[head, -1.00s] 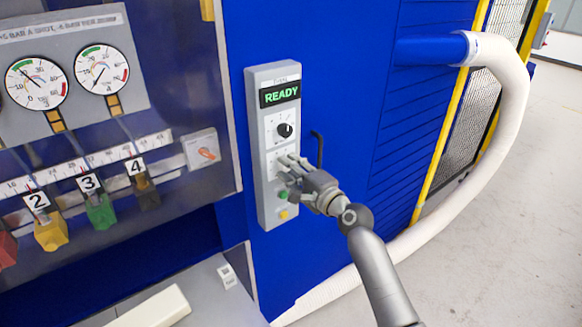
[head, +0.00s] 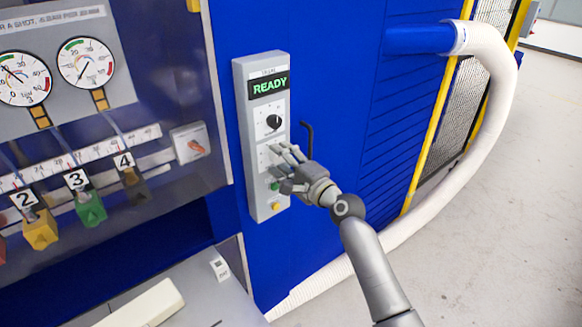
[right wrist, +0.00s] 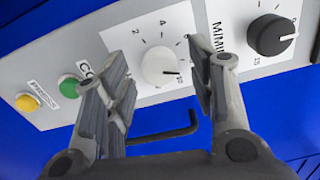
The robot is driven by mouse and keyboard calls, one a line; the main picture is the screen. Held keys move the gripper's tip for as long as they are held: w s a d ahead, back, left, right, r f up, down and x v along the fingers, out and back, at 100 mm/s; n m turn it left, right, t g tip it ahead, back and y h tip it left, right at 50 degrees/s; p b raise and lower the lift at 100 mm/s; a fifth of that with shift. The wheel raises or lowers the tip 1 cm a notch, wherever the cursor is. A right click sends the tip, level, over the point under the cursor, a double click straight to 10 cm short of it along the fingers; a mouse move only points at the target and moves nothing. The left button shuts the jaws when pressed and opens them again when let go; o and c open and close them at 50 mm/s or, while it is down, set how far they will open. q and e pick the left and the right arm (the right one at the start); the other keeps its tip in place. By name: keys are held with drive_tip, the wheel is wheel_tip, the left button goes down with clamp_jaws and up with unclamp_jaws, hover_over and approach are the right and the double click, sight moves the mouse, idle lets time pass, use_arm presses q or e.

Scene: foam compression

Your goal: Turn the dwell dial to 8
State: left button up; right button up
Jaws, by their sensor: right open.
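The grey control panel (head: 240,150) with its green READY display (head: 269,86) stands upright on the blue machine wall. It has a black dial (head: 273,122) above; this also shows in the right wrist view (right wrist: 271,35). A white dial (right wrist: 160,66) below it has marks including 2 and 4, its dark pointer mark facing right in that view. I cannot read which dial is labelled dwell. My right gripper (head: 280,160) is open in front of the white dial and hides it in the head view. In the wrist view its fingers (right wrist: 163,85) stand either side of the dial, contact unclear.
A green button (right wrist: 69,86) and a yellow button (right wrist: 27,102) sit at the panel's lower end. A dark bent handle (head: 307,140) juts out right of the panel. A white hose (head: 503,100) curves farther right.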

drive_tip(key=v, duration=1.2)
drive_tip(key=shift+w, duration=0.1)
